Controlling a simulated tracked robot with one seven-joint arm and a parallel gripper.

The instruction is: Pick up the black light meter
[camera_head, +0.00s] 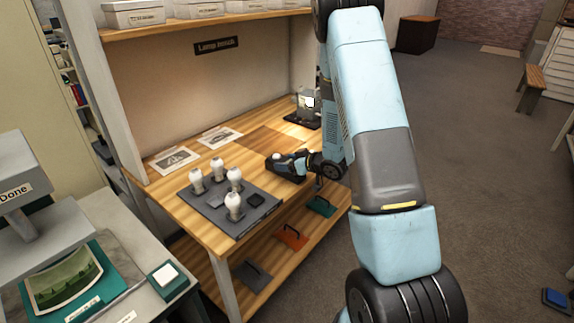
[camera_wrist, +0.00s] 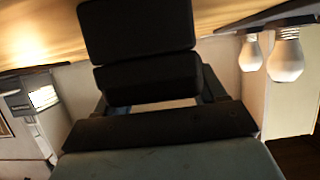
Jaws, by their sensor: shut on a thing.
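The black light meter (camera_head: 275,164), a small dark body with a pale dome on top, shows in the head view at the tip of my gripper (camera_head: 287,164). My gripper is shut on it, low over the wooden table, to the right of the grey mat. I cannot tell whether the meter touches the table. In the wrist view my gripper (camera_wrist: 147,66) shows as dark blocks in the middle, and the meter cannot be told apart from them.
The grey mat (camera_head: 223,222) bears several white bulbs (camera_head: 234,205) and a small dark square piece (camera_head: 255,200). Two printed sheets (camera_head: 219,137) lie behind it on the table (camera_head: 160,192). A dark-based device (camera_head: 305,108) stands at the back right. Coloured clipboards (camera_head: 291,237) lie on the shelf below.

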